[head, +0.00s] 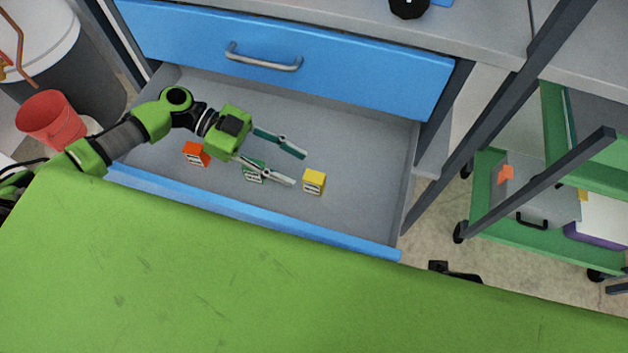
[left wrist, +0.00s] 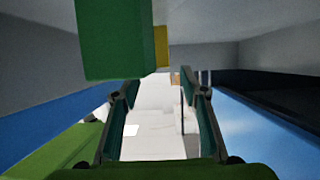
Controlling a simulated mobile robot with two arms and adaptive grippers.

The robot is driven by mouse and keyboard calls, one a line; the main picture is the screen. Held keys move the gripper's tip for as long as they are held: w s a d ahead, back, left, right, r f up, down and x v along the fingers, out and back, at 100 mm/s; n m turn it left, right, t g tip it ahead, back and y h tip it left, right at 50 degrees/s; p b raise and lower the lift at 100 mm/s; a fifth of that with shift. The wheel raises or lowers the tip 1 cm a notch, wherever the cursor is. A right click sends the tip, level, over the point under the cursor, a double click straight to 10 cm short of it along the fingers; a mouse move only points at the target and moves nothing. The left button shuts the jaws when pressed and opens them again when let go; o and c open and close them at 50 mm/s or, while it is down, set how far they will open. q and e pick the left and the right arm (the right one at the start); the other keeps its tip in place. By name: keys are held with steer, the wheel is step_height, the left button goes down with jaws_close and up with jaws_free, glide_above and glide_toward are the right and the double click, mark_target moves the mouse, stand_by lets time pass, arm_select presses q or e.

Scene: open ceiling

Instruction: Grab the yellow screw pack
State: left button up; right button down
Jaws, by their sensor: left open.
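The yellow screw pack (head: 314,184) is a small box with a pale label, standing on the floor of the open drawer. My left gripper (head: 299,169) is open and empty, reaching into the drawer from the left. Its fingertips point right, close to the yellow pack, with the lower one just left of it; I cannot tell their height above it. In the left wrist view, the fingers (left wrist: 158,88) are spread with nothing between them. A sliver of the yellow pack (left wrist: 161,46) shows beside a large green pack (left wrist: 112,40) that hides the rest.
The green pack (head: 252,174) sits partly under the lower finger, and an orange pack (head: 195,149) stands further left. The grey drawer has a blue front edge (head: 250,218) and a closed blue drawer (head: 370,75) behind it. The green tabletop (head: 250,290) is clear.

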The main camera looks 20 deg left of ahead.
mark_target(310, 175)
arm_select(q)
steer(key=shift+x, duration=2.7)
jaws_close()
